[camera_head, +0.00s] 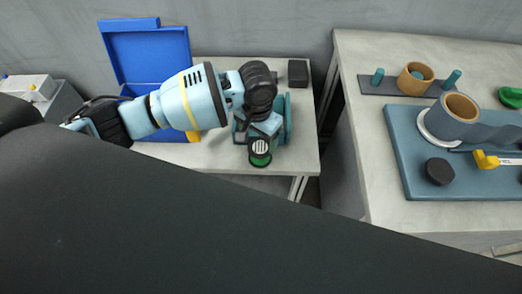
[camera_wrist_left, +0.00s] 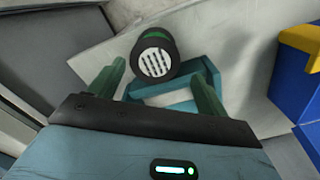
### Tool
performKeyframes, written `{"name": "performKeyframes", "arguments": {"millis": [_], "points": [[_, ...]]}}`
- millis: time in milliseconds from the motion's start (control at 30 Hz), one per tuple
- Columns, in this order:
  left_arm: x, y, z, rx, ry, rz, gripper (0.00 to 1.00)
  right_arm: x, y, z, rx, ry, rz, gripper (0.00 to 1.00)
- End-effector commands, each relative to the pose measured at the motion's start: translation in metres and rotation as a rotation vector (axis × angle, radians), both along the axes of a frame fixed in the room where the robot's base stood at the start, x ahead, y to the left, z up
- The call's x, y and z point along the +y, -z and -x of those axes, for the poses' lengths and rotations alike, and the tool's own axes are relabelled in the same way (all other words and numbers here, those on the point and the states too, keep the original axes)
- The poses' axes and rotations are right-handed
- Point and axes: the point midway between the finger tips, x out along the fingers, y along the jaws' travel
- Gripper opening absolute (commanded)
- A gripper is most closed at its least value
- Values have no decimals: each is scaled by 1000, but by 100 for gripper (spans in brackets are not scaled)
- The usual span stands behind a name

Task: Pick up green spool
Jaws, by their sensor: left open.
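A dark round canister (camera_head: 260,152) with a green band and a white slatted face is at the front of the small left table. It also shows in the left wrist view (camera_wrist_left: 155,56), just beyond the fingertips and between their lines. My left gripper (camera_head: 262,128) is over that table, close to the canister; in the wrist view its two green fingers (camera_wrist_left: 157,73) are spread with nothing clamped between them. A bright green round thing (camera_head: 511,97) is at the right edge of the head view, partly cut off; I cannot tell whether it is a spool.
A teal frame (camera_wrist_left: 213,82) lies by the canister. An open blue box (camera_head: 150,50) and a small dark block (camera_head: 298,73) are on the left table. The right table holds a blue-grey board (camera_head: 410,178), a cup (camera_head: 456,112) and a black knob (camera_head: 439,171). A gap separates the tables.

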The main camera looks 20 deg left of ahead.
Motion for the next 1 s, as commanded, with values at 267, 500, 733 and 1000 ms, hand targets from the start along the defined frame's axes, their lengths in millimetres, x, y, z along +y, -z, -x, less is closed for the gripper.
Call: {"name": "performKeyframes", "arguments": {"millis": [267, 500, 733, 1000], "points": [[-4, 18, 3, 1, 1, 1, 77, -1, 3, 3, 7, -4, 3, 36], [-7, 48, 4, -1, 0, 1, 77, -2, 9, 7, 19, -7, 6, 36], [-6, 51, 3, -4, 1, 1, 77, -2, 9, 6, 18, -7, 6, 36], [-6, 51, 3, -4, 1, 1, 52, -2, 7, 2, 9, -6, 5, 36]]}}
